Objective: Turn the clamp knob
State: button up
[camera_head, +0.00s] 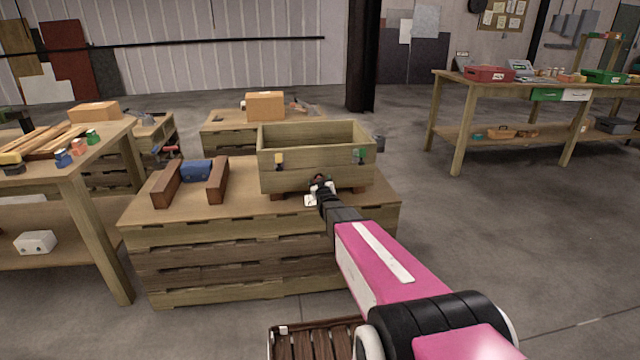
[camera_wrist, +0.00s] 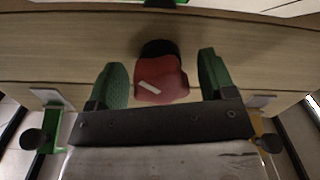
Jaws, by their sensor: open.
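The clamp knob (camera_wrist: 162,82) is red with a slanted white bar on its face and a dark part behind it. It stands out from the front wall of a wooden box; in the head view a bit of red (camera_head: 319,178) shows at my gripper's tip. My gripper (camera_wrist: 160,72) is open, with its green-padded fingers on either side of the knob. A narrow gap shows between the knob and each finger, so it is not gripped. My arm and gripper hide most of the knob in the head view.
The open-topped wooden box (camera_head: 290,155) stands on a pallet-stack table (camera_head: 250,215). Small yellow (camera_head: 278,160) and green (camera_head: 358,156) clamps sit on its front wall, either side of my gripper. Brown blocks (camera_head: 217,180) and a blue item (camera_head: 197,170) lie to the left.

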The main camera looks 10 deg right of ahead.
jog(key=s, duration=1)
jog(key=shift+s, duration=0.4)
jog(key=shift+f, duration=0.1)
dwell(0.5)
